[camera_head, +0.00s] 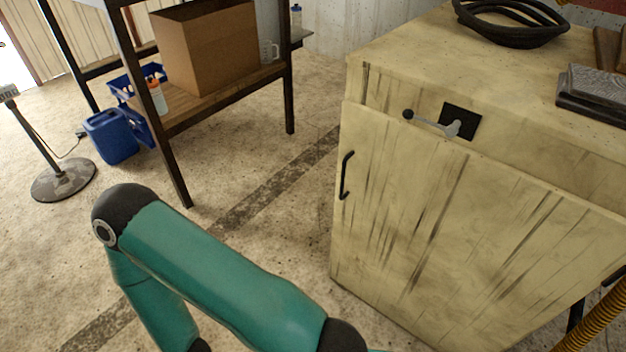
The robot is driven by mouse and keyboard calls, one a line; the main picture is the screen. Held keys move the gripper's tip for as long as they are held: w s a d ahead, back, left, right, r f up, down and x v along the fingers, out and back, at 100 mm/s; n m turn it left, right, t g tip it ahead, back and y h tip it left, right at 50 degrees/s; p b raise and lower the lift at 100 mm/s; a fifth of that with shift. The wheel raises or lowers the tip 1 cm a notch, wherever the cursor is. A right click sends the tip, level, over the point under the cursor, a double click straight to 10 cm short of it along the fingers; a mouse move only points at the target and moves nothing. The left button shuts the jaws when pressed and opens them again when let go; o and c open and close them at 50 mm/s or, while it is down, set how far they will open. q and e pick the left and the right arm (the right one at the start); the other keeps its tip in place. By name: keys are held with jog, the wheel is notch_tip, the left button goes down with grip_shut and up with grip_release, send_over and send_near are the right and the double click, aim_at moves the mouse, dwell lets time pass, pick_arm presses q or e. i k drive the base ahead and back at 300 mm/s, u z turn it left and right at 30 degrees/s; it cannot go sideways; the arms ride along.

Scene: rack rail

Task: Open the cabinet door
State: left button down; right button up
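The cabinet (400,68) is a worn, pale yellow wooden box on the right. Its door (450,240) faces me and looks shut. A black bar handle (346,175) sits upright near the door's upper left edge. Above the door, a grey lever with a black knob (433,121) is mounted on a black square plate (468,116); it points left. A teal arm of mine crosses the lower left, left of the cabinet and apart from the handle. Neither gripper shows in this view.
A black coiled cable (510,22) and a dark grey block (592,92) lie on the cabinet top. A dark-framed shelf with a cardboard box (207,47) stands back left, near blue containers (110,136). A stand's round base (63,180) is far left.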

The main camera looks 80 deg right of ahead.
aim_at(464, 249)
jog(key=u, duration=0.6)
jog(key=i, duration=0.2)
jog(key=z, duration=2.85)
jog(key=k, duration=0.55)
jog(key=z, duration=0.4)
jog(key=i, duration=0.55)
jog(key=u, duration=0.3)
